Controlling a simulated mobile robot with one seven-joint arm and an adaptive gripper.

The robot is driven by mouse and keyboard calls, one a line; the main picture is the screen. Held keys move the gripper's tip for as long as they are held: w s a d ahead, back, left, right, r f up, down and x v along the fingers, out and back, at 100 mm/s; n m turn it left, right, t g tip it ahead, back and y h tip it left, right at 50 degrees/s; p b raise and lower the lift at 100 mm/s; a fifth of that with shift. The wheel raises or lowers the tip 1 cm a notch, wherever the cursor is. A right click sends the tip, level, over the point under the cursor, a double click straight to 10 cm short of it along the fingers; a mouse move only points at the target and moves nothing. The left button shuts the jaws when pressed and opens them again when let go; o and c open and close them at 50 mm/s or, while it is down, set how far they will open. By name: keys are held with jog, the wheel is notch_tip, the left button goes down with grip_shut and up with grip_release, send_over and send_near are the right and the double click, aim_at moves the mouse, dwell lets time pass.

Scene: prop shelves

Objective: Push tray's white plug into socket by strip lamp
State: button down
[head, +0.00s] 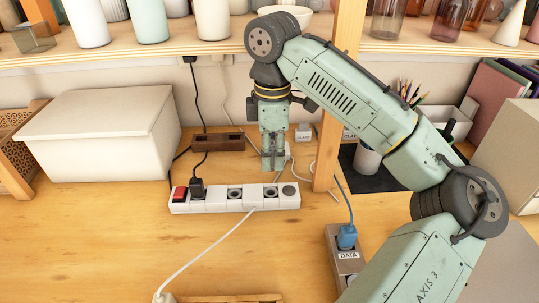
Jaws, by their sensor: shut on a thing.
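My gripper (273,163) points down just above and behind the white power strip (210,206). It is shut on the white plug, which is mostly hidden by the fingers. I cannot tell whether the held plug touches a socket.
A wooden post (327,155) stands just right of my gripper. A dark wooden block (218,143) lies behind the strip, and a large white box (100,132) stands left. A DATA box (347,262) with a blue plug (347,236) is at right. The front left tabletop is clear.

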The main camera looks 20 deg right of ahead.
aim_at(272, 170)
jog(key=shift+f+b, duration=2.95)
jog(key=shift+f, duration=0.1)
jog(key=shift+r, duration=0.1)
jog(key=shift+p, duration=0.4)
jog(key=shift+p, duration=0.7)
jog(key=shift+f+p, duration=0.75)
jog(key=shift+f, duration=0.65)
dwell(2.0)
jog(key=c, duration=1.3)
grip_release()
jog(key=shift+c, duration=0.2)
